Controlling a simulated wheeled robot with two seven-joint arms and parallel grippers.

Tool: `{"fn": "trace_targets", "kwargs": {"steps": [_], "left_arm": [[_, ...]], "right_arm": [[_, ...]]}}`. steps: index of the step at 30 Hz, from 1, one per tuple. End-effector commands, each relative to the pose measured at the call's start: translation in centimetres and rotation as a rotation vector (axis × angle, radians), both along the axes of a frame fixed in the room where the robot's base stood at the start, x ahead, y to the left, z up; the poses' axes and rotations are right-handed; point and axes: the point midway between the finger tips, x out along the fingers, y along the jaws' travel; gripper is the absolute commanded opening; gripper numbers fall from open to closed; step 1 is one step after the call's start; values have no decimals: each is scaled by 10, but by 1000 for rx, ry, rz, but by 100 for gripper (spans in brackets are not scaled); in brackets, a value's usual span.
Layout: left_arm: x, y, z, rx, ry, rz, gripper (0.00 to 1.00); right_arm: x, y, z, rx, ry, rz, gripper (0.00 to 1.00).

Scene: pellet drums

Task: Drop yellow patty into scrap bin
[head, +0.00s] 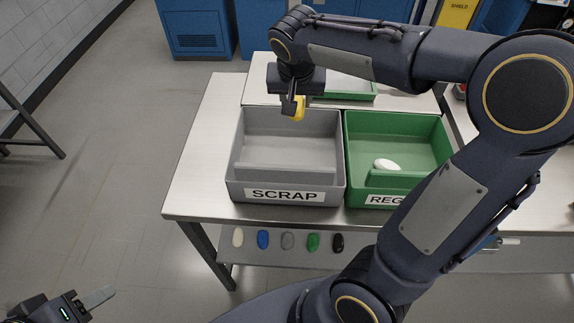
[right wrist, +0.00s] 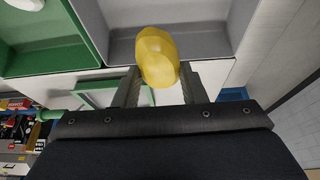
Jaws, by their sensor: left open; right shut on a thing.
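The yellow patty (right wrist: 157,57) is held between the fingers of my right gripper (right wrist: 155,85), which is shut on it. In the head view the patty (head: 299,108) shows partly behind the right gripper (head: 294,106), over the back part of the grey bin. The scrap bin (head: 284,171) is grey, labelled SCRAP, and looks empty where I can see inside. It also shows at the top of the right wrist view (right wrist: 210,45). My left gripper (head: 92,303) is at the bottom left, open, away from the table.
A green bin (head: 400,123) stands against the grey bin's right side, its label partly hidden by my right arm, with a white piece (head: 387,165) inside. A green-rimmed tray (head: 346,97) lies behind. Several coloured pieces (head: 287,240) line the shelf below the table (head: 200,190).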

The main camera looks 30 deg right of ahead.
Motion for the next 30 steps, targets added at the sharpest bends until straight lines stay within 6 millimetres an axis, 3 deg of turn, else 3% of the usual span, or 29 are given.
{"fn": "trace_targets", "kwargs": {"steps": [9, 20, 21, 26, 30], "left_arm": [[0, 0, -30, 0, 0, 0, 46], [0, 0, -32, 0, 0, 0, 46], [0, 0, -32, 0, 0, 0, 46], [0, 0, -32, 0, 0, 0, 46], [0, 0, -32, 0, 0, 0, 46]], "right_arm": [[0, 0, -41, 0, 0, 1, 15], [0, 1, -45, 0, 0, 1, 15], [0, 0, -45, 0, 0, 1, 42], [0, 0, -44, 0, 0, 1, 62], [0, 0, -44, 0, 0, 1, 63]]}}
